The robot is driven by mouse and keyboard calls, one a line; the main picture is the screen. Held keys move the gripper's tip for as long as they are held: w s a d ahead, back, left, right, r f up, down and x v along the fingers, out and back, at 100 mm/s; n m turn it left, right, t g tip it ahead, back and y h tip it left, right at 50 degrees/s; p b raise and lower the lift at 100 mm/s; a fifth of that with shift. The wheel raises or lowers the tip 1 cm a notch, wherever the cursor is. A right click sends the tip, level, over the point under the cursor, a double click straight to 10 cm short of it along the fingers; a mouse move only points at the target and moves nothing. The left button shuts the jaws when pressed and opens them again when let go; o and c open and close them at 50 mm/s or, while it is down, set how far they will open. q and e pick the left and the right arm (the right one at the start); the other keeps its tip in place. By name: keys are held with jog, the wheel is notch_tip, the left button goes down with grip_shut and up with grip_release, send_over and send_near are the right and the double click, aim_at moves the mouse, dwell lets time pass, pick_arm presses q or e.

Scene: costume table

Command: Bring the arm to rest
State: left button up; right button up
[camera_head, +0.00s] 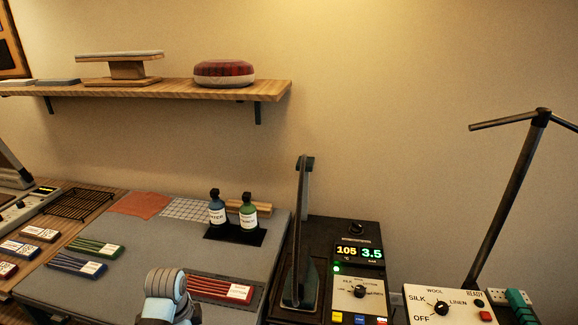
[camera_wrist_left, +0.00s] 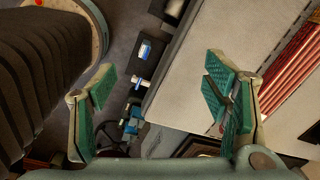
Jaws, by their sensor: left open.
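My left gripper (camera_wrist_left: 162,108) is open in the left wrist view, with its green-padded fingers wide apart and nothing between them. It hangs over the front edge of the grey work table (camera_wrist_left: 215,35), partly above the floor. A grey rounded link of my arm shows at the bottom of the head view, in front of the table, which also shows there (camera_head: 150,250). The left gripper's fingers cannot be made out in the head view. My right gripper is in neither view.
A red bundle (camera_head: 220,289) lies near the table's front, close to my arm; two bottles (camera_head: 217,208) (camera_head: 249,212) stand behind. An upright iron (camera_head: 301,240) and a control box (camera_head: 358,290) stand to the right. A wall shelf (camera_head: 185,91) is above.

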pick_arm(q)
jog(key=s+a+f+n+t, duration=0.1)
jog(key=s+f+n, duration=0.25)
jog(key=s, duration=0.35)
jog(key=s+f+n, duration=0.2)
jog(key=s+n, duration=0.2)
jog(key=s, duration=0.2)
jog(key=s+r+n+t, duration=0.1)
jog(key=s+r+n, duration=0.15)
jog(key=s, duration=0.35)
jog(key=s+r+n+t, duration=0.1)
jog(key=s+n, duration=0.3)
jog(key=s, duration=0.2)
notch_tip(320, 180, down, 23)
jog(key=s+a+g+b, duration=0.1)
jog(key=s+a+b, duration=0.1)
jog(key=s+b, duration=0.1)
jog(key=s+f+n+g+b, duration=0.1)
jog(key=s+f, duration=1.2)
jog(key=shift+s+f+g+y, duration=0.15)
jog(key=shift+s+g+y, duration=0.05)
jog(key=shift+g+y, duration=0.1)
jog(key=shift+a, duration=0.1)
jog(key=shift+c, duration=0.4)
